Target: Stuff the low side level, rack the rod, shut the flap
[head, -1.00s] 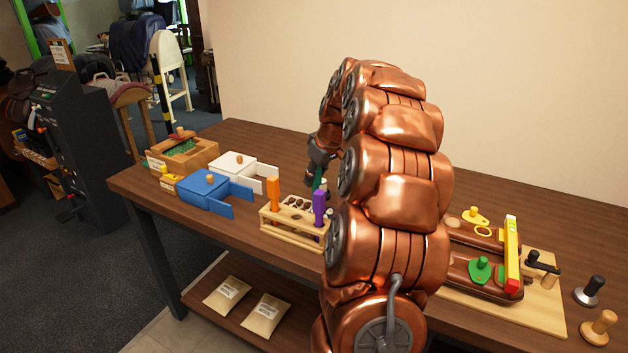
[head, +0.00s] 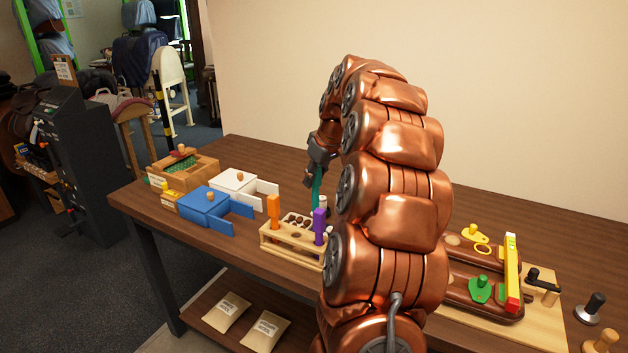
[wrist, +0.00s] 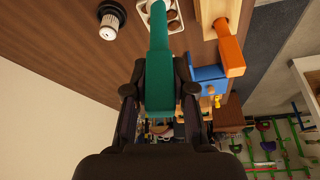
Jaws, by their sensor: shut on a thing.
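My gripper (head: 318,158) is shut on a teal rod (wrist: 158,50), which points down from the fingers near the rack; its lower end is partly hidden in the head view. The wooden rack (head: 290,248) holds an orange-handled tool (head: 273,205) and a purple-handled tool (head: 319,226) upright. At right, a brown saddle piece (head: 455,293) lies on a pale board, with a green knobbed flap (head: 481,289), a yellow knobbed piece (head: 475,233) and a yellow level (head: 511,272) across it. My arm hides part of the saddle piece.
A blue box (head: 205,205) and a white box (head: 237,183) have doors open. A wooden box (head: 183,168) with green contents stands behind them. Two knobbed tools (head: 590,308) (head: 603,341) stand at the right. A dark ribbed cylinder (wrist: 110,25) stands beside the rack.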

